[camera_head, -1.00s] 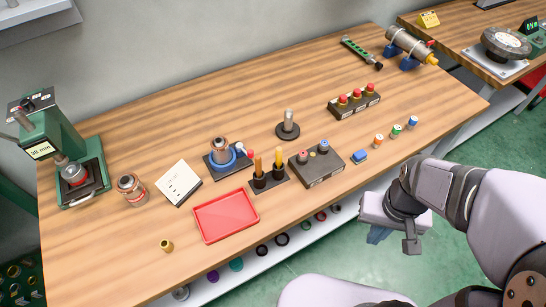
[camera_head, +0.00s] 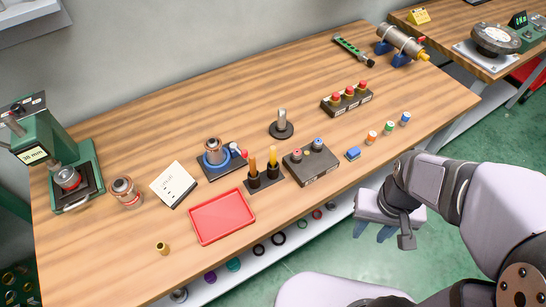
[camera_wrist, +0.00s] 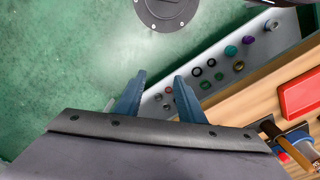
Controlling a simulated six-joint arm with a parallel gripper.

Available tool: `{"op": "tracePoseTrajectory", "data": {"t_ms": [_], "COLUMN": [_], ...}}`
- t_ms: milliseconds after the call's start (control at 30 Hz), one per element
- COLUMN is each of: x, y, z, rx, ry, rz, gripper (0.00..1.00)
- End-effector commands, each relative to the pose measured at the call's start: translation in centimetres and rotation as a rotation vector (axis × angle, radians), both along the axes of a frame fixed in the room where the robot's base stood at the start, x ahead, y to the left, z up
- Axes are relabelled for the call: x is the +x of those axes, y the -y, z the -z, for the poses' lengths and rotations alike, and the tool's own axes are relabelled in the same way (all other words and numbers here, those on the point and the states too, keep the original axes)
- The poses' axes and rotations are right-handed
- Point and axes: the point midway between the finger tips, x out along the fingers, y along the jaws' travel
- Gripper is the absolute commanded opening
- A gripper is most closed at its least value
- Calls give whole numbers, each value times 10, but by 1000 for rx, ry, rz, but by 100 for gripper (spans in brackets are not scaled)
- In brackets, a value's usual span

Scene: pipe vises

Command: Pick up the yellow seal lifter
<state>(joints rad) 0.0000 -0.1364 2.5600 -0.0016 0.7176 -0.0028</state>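The yellow seal lifter (camera_head: 272,158) stands upright in a small black holder (camera_head: 265,184) on the bench, in the head view. A similar tool with a more orange handle (camera_head: 252,166) stands to its left. Their lower ends are hidden in the holder. My gripper (camera_head: 372,234) is off the bench's front edge, to the right of and apart from the holder. In the wrist view its two blue fingers (camera_wrist: 159,78) are spread with nothing between them. Handles of the tools show at the lower right there, partly cut off.
A red tray (camera_head: 222,216) lies left of the holder. A grey box with knobs (camera_head: 312,167) stands close on its right, and a blue-ringed fixture (camera_head: 215,158) behind left. Small coloured parts (camera_head: 388,128) lie farther right. Several rings lie on a shelf (camera_wrist: 220,69) below the bench.

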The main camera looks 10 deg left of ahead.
Motion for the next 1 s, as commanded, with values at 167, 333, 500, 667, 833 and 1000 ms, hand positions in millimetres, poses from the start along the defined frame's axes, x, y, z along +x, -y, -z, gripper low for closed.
{"op": "tracePoseTrajectory", "data": {"t_ms": [167,333,500,667,833,1000], "x": [10,41,85,119,142,149], "y": [-6,-26,-64,-109,-159,-203], "z": [-2,-5,-11,-23,-42,-66], "rx": [3,18,58,125,219,328], "ry": [28,130,295,463,634,782], "rz": [-7,-27,-53,-76,-99,-118], "gripper": [35,35,35,35,35,35]}}
